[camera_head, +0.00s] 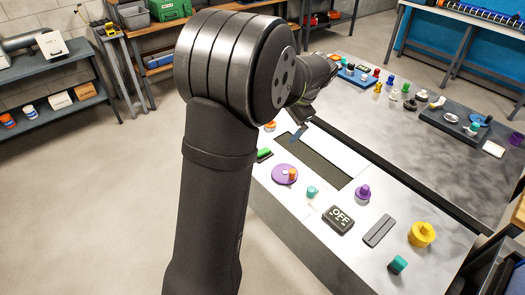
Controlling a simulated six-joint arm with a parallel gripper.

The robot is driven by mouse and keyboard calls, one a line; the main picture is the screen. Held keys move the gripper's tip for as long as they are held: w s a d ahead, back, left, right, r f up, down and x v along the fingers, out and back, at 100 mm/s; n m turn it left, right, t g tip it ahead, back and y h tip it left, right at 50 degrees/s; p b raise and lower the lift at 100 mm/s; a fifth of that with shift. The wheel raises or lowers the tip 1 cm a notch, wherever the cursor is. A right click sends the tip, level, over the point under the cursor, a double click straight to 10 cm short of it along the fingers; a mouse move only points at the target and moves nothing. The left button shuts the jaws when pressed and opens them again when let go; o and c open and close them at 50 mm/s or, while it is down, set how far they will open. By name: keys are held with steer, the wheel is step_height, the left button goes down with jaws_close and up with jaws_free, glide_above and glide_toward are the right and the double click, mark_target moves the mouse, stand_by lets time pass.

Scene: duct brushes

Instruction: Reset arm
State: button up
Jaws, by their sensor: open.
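My arm rises through the middle of the view, and its large dark joint covers part of the bench behind. My gripper (300,128) hangs past this joint, above the dark rectangular slot (322,162) in the light bench top. It is small and partly hidden by my arm. It is open, and I see nothing held in it. A blue bit shows near its tip, but I cannot tell what it is.
Near the slot stand a purple disc (284,174), a teal piece (311,191), a dark "OFF" block (338,219), a purple knob (363,193) and a yellow knob (422,234). Several small parts stand on the grey table (400,150) behind. Shelves (60,100) stand left; floor between is clear.

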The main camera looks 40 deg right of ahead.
steer(key=v, duration=0.2)
steer(key=shift+s+r, duration=0.1)
steer(key=shift+r, duration=0.2)
